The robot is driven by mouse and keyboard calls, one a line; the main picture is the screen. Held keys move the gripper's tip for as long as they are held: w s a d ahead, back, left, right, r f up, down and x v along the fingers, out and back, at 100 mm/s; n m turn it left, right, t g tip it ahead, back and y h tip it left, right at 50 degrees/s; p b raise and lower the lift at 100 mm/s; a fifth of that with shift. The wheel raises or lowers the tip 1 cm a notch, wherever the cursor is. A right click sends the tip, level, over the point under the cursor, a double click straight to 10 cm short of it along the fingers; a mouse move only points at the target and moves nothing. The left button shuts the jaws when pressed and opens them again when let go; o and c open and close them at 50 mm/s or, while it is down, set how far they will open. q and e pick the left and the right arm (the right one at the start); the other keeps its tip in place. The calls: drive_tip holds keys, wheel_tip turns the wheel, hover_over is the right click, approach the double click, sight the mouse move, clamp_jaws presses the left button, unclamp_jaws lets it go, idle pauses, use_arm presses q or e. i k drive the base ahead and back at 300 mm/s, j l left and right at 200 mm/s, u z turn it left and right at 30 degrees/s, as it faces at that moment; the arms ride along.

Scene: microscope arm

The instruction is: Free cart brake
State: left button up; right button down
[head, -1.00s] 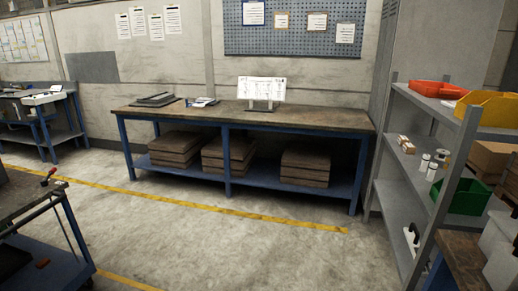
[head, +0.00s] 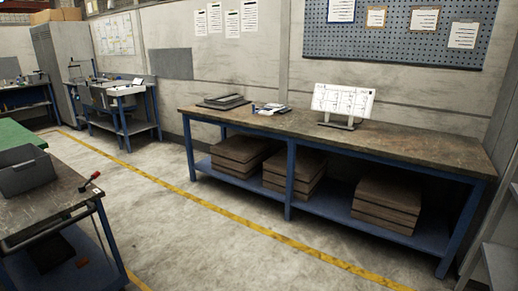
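A cart (head: 70,192) with a worn dark top and blue frame stands at the left edge of the head view, partly cut off. A small lever with a red knob (head: 92,180) sticks up at the cart top's right corner; I cannot tell whether it is the brake. A grey open bin (head: 26,171) sits on the cart top. The cart's wheels are out of view. Neither of my grippers is in view.
A long workbench (head: 350,137) with a blue frame stands along the back wall, with stacked boards on its lower shelf. A grey shelf (head: 500,262) is at the right edge. Bare floor (head: 190,235) with a yellow line (head: 232,217) lies between cart and bench.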

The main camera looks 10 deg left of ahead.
sight(82, 189)
drive_tip(key=i+j+u, duration=0.1)
drive_tip(key=i+u, duration=0.5)
drive_tip(key=u, duration=0.15)
drive_tip(key=i+l+u, duration=0.1)
drive_tip(key=i+u, duration=0.3)
drive_tip(key=i+j+u, duration=0.15)
drive_tip(key=i+u, duration=0.9)
drive_tip(key=i+j, duration=0.25)
drive_tip(key=i, duration=0.2)
drive_tip(key=i+j+z, duration=0.1)
drive_tip(key=i+j, duration=0.15)
drive_tip(key=i, duration=0.2)
